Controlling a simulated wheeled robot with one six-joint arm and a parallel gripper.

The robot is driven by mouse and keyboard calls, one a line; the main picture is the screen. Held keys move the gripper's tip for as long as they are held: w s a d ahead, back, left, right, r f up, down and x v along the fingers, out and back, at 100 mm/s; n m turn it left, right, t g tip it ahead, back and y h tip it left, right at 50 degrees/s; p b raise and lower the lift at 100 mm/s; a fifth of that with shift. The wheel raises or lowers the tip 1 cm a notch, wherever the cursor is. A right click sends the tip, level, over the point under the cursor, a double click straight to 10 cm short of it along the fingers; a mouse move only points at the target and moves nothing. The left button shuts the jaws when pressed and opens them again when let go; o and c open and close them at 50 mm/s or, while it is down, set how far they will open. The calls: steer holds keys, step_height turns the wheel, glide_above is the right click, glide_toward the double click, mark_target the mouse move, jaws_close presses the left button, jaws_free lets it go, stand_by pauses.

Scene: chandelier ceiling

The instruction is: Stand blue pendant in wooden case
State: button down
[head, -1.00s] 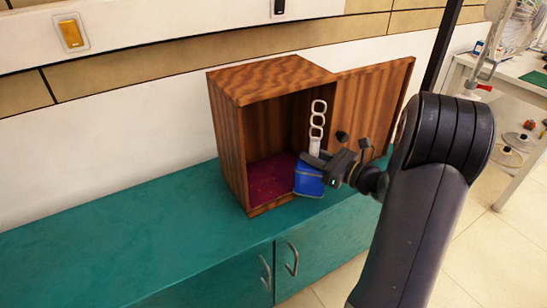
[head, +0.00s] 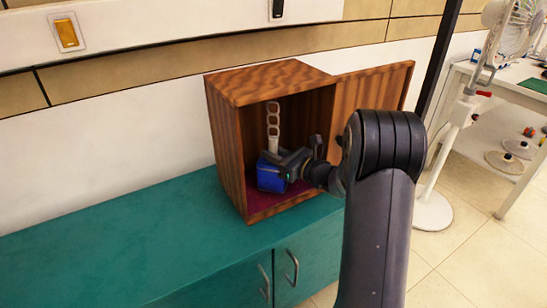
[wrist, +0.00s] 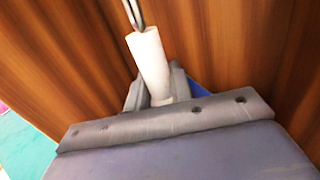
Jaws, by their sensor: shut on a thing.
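The blue pendant (head: 270,177) has a blue block-like body, a white stem and a pale chain of links on top. It is upright inside the open wooden case (head: 227,150), above or on the dark red floor (head: 264,205); I cannot tell whether it touches. My gripper (head: 284,163) reaches in through the open front and is shut on the pendant. The wrist view shows the white stem (wrist: 150,62) between my fingers, with a sliver of blue (wrist: 197,88) behind. The pendant's base is partly hidden.
The case stands on a teal cabinet (head: 120,240) with its door (head: 372,100) swung open to the right. Wooden walls are close around my gripper. The cabinet top to the left is clear. A white fan (head: 433,207) and table stand at the right.

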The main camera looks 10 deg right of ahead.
steer(key=shift+f, duration=0.15)
steer(key=c, duration=1.3)
jaws_free()
steer(key=shift+o, duration=0.2)
steer(key=shift+s+d+r, duration=0.2)
steer(key=p+v, duration=0.2)
steer(key=v, duration=0.9)
steer(key=shift+s+d, duration=0.15)
steer(key=shift+s, duration=0.05)
